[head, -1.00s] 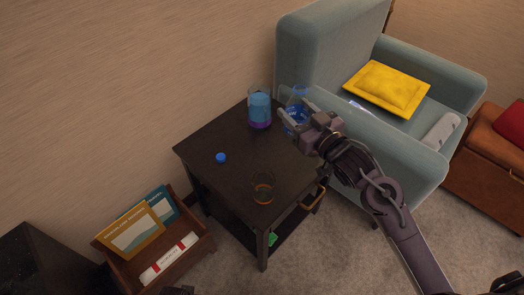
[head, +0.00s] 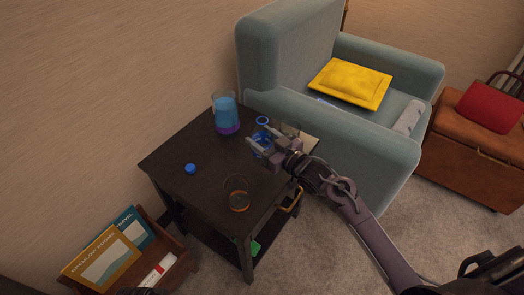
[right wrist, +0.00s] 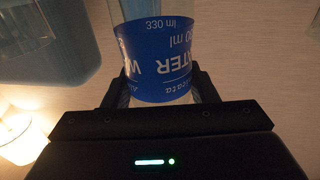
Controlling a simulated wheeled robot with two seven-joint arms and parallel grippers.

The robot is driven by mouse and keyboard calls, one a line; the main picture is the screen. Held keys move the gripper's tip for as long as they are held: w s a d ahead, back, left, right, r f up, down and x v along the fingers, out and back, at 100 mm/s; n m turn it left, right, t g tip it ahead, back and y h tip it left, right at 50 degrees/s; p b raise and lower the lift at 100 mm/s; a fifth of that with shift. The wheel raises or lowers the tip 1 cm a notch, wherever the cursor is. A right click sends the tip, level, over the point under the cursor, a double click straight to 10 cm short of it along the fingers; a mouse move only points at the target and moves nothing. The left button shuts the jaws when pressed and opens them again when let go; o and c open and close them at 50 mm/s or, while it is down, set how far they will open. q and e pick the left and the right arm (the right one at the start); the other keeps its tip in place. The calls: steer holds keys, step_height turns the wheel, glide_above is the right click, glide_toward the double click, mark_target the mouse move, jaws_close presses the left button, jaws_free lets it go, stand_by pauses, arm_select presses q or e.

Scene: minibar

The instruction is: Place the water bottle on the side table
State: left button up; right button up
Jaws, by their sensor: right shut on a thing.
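The water bottle (head: 262,143), clear with a blue label, is in my right gripper (head: 259,148) over the back right part of the dark side table (head: 205,150). The gripper is shut on it. In the right wrist view, the bottle's blue label (right wrist: 158,60) fills the space between the fingers. The fingers partly hide the bottle in the head view, and I cannot tell whether its base touches the tabletop. My left gripper is not in view.
On the table are a blue-and-purple tumbler (head: 226,113), a small blue cap (head: 190,168) and a glass with amber liquid (head: 238,195). The armchair (head: 370,150) stands behind right. The table's middle is clear.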

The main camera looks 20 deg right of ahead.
steer(key=shift+f, duration=0.6)
step_height(320, 180, down, 2)
steer(key=shift+f+b, duration=0.25)
steer(key=shift+b, duration=0.15)
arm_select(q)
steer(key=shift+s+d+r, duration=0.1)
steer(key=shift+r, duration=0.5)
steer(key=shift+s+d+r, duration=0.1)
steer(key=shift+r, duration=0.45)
arm_select(e)
steer(key=shift+f, duration=0.35)
steer(key=shift+f, duration=0.15)
steer(key=o, duration=1)
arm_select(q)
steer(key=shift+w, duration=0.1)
